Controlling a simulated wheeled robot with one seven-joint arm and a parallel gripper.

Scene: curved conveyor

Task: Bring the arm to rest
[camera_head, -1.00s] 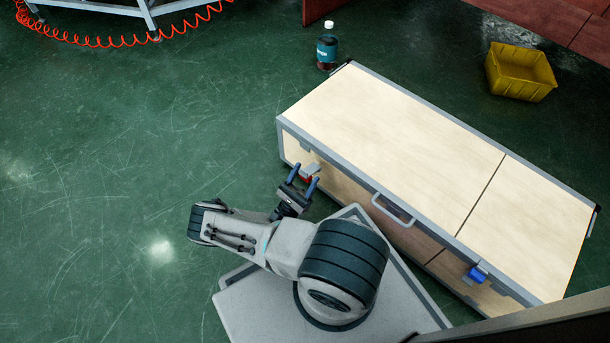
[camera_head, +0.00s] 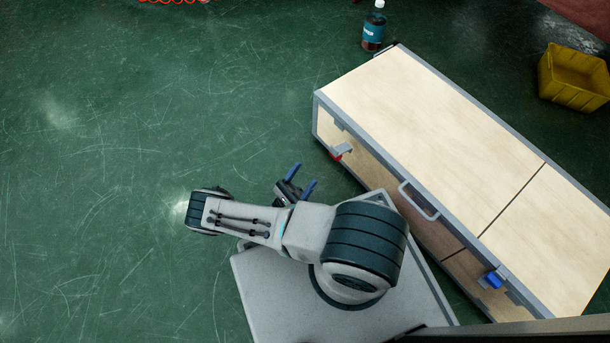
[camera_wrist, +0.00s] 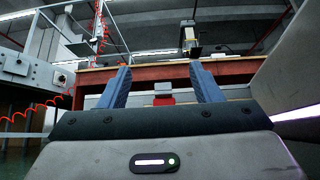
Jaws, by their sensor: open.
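My gripper (camera_head: 301,180) is open and empty, with its two blue fingers apart. In the head view it hovers above the green floor, to the left of the wooden case and apart from it. My arm is folded back over my base. In the wrist view my gripper (camera_wrist: 160,82) shows two blue fingers spread, with nothing held between them. The wooden case (camera_head: 420,115) has grey metal edges and a closed lid. A latch with a red part (camera_head: 341,152) sits at its left end, and a blue latch (camera_head: 494,279) sits near its right end.
A dark bottle with a teal label (camera_head: 374,30) stands behind the case. A yellow bin (camera_head: 574,78) is at the far right. A grey handle (camera_head: 418,201) sticks out from the case's front. The green floor (camera_head: 110,180) at the left is clear.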

